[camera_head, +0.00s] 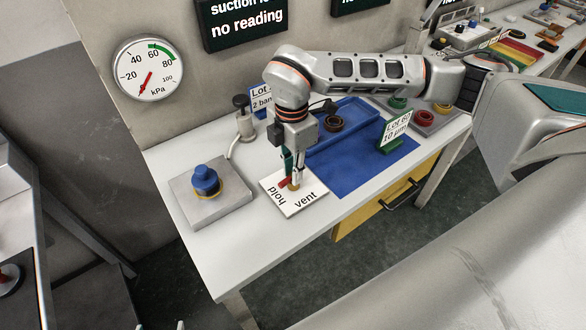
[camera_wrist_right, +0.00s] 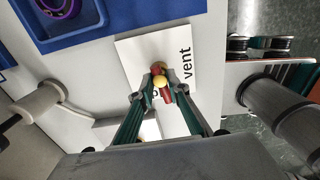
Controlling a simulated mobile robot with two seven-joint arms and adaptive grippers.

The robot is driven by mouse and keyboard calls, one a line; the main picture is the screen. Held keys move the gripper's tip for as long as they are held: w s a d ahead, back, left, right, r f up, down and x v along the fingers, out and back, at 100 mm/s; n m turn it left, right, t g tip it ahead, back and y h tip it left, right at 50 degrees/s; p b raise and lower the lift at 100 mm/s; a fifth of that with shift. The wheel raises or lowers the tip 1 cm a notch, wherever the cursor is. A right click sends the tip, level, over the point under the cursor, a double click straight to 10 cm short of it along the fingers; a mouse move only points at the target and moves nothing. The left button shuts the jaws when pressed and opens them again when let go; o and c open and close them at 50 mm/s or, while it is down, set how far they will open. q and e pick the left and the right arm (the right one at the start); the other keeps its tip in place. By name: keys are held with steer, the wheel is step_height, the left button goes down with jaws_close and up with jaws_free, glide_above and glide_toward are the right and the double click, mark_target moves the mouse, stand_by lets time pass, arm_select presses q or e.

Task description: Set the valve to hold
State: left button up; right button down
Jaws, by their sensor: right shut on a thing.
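The valve has a brass body (camera_head: 294,187) and a red lever (camera_head: 284,183), and sits on a white plate (camera_head: 312,206) marked "hold" and "vent". In the head view the visible red part lies on the left, "hold" side of the brass. My right gripper (camera_head: 292,178) points down over the plate.
A grey block with a blue knob (camera_head: 205,178) stands left of the plate. The table's front edge is close.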

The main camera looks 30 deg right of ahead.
steer(key=shift+m, duration=0.8)
steer(key=c, duration=1.9)
jaws_free()
step_height(320, 180, up, 12)
steer(key=shift+w, duration=0.1)
